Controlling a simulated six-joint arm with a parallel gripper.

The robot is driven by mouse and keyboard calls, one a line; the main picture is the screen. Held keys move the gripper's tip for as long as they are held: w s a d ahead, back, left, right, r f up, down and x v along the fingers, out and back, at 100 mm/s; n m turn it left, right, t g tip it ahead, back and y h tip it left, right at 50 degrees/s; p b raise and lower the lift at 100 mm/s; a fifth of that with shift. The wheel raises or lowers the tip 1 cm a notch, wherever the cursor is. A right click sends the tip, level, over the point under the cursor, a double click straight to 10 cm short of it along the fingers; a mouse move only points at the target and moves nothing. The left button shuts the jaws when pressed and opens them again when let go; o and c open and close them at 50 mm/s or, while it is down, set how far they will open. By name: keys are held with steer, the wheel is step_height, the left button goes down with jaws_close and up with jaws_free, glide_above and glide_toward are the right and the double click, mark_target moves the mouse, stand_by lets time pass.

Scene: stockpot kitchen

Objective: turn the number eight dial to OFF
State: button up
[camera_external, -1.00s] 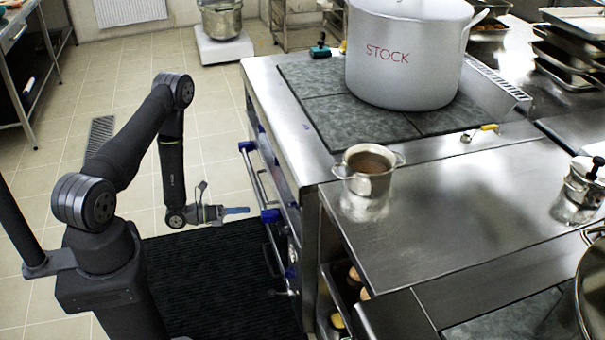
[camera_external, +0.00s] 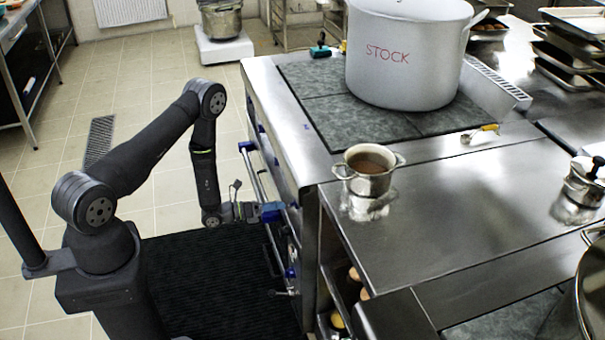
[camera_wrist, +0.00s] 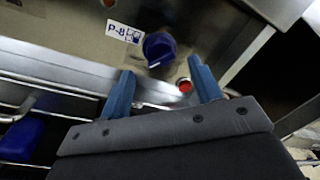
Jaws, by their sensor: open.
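The number eight dial (camera_wrist: 159,48) is a dark blue knob on the steel front panel in the wrist view, beside a label reading P-8 (camera_wrist: 123,32). A pale mark shows on its lower edge; its exact setting I cannot tell. My gripper (camera_wrist: 164,80) has its two blue fingers apart and empty, with the dial ahead of and between the fingertips, not visibly touched. In the external view my gripper (camera_external: 284,208) is at the stove's front face, and the dial is not clearly visible there.
A red indicator (camera_wrist: 185,86) sits below the dial near the right finger. Steel rails and a blue handle bracket (camera_wrist: 22,136) lie at lower left. The stove (camera_external: 262,85) carries a large STOCK pot (camera_external: 405,60); a small pot (camera_external: 368,180) stands on the counter.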

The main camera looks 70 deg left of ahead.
mark_target(290, 204)
steer(key=w, duration=0.5)
steer(key=shift+d, duration=0.2)
steer(key=c, duration=1)
